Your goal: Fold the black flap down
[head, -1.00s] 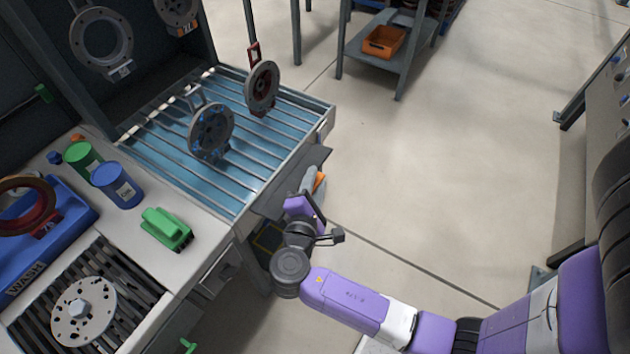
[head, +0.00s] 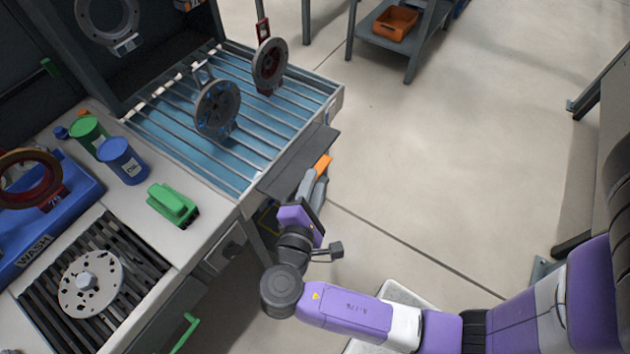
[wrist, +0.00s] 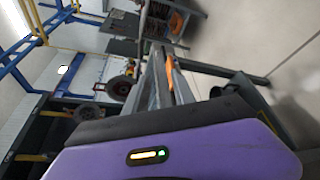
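The black flap (head: 300,161) is a flat dark panel along the front edge of the slatted blue tray. It sticks out from that edge, roughly level. My gripper (head: 319,172) is at the flap's outer edge, with an orange-tipped finger pointing up beside it. I cannot tell whether it touches the flap. In the wrist view, the orange tip (wrist: 170,78) shows beside a long grey edge, and the finger gap is not clear.
Left is a counter with a green block (head: 173,204), a blue can (head: 122,160) and a grated basin. The floor right of the tray is open. A shelf with an orange bin (head: 396,23) stands behind.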

